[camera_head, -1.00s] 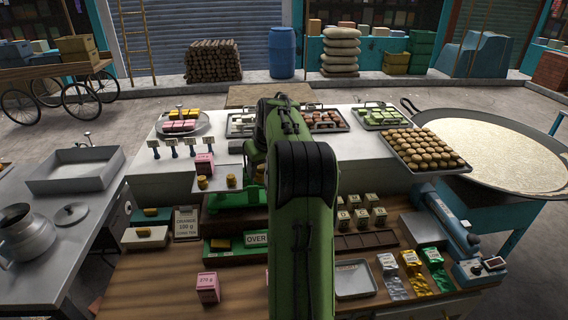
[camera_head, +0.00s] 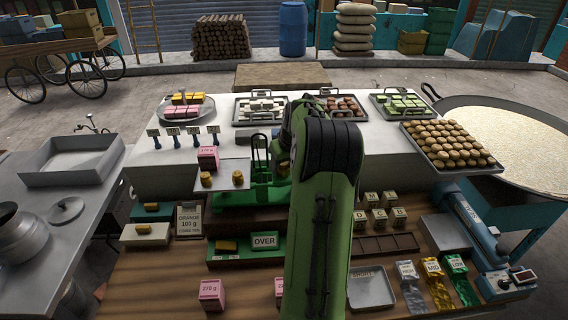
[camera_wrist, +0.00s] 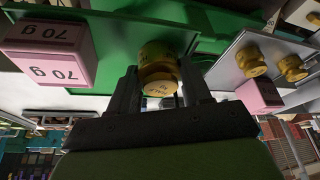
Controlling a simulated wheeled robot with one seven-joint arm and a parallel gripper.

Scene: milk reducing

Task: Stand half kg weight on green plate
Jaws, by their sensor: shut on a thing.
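My gripper (camera_wrist: 158,74) is shut on a small brass weight (camera_wrist: 160,55), which shows between the fingers in the wrist view. The balance's left pan (camera_head: 222,168) is silver and holds two brass weights (camera_head: 238,178) and a pink block (camera_head: 208,157). In the wrist view a pink block marked 70 g (camera_wrist: 50,50) is close beside the gripper.
An OVER sign (camera_head: 265,240) stands on a green tray in front of the balance. A pink 270 g block (camera_head: 209,294) stands on the wooden counter. Small letter blocks (camera_head: 378,218) and a metal tray (camera_head: 371,289) are right of my arm. Sweets trays line the back.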

